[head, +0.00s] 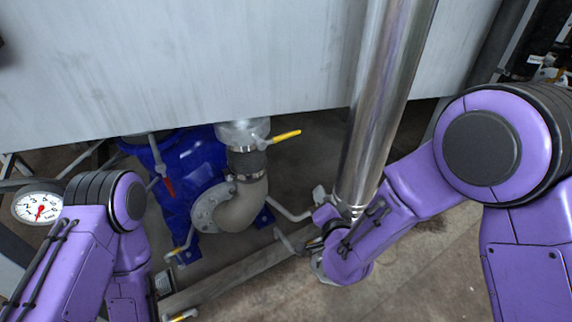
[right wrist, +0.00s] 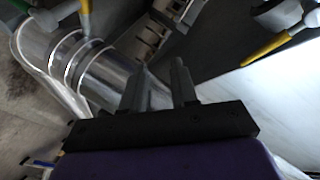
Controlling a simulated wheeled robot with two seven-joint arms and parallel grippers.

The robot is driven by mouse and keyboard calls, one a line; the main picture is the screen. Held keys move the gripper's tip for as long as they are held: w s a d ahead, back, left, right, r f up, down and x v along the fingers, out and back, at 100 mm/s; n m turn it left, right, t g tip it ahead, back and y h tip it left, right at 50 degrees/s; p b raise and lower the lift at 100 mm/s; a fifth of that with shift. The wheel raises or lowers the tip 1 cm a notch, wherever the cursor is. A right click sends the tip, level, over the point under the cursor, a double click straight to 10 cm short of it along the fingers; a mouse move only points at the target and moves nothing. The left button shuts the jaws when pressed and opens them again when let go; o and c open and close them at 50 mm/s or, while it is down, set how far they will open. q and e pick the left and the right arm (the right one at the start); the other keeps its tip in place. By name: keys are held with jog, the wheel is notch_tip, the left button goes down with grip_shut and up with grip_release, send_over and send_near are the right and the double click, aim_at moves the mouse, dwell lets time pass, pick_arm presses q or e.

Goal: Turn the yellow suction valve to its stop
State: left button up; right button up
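A yellow valve handle (head: 285,136) sticks out to the right from the fitting above the grey elbow pipe (head: 244,207) in the head view. A yellow handle (right wrist: 265,48) shows at the upper right in the right wrist view, and another yellow one (right wrist: 85,17) at the top left. I cannot tell which one matches the head view's handle. My right gripper (head: 288,240) is below and apart from the upper handle, beside the steel column. In the right wrist view its two fingers (right wrist: 161,82) are apart with nothing clearly held. My left gripper is out of view.
A thick steel column (head: 383,95) stands close to my right forearm. A large grey panel (head: 180,60) overhangs the blue pump (head: 190,165). Floor shows at lower middle.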

jog(key=w+a+r+m+t+y+b, duration=0.1)
jog(key=w+a+r+m+t+b, duration=0.15)
jog(key=a, duration=0.25)
jog(key=m+t+p, duration=0.1)
jog(key=m+t, duration=0.2)
jog(key=m, duration=0.3)
send_near(280, 138)
jog(key=w+d, duration=0.2)
jog(key=w, duration=0.1)
pick_arm(q)
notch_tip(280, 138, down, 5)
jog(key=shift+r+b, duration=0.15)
jog(key=shift+b, duration=0.15)
pick_arm(e)
jog(key=x, duration=1)
jog(key=shift+w+a+f+g, duration=0.15)
jog(key=shift+w+g, duration=0.05)
jog(key=shift+g, duration=0.15)
grip_shut()
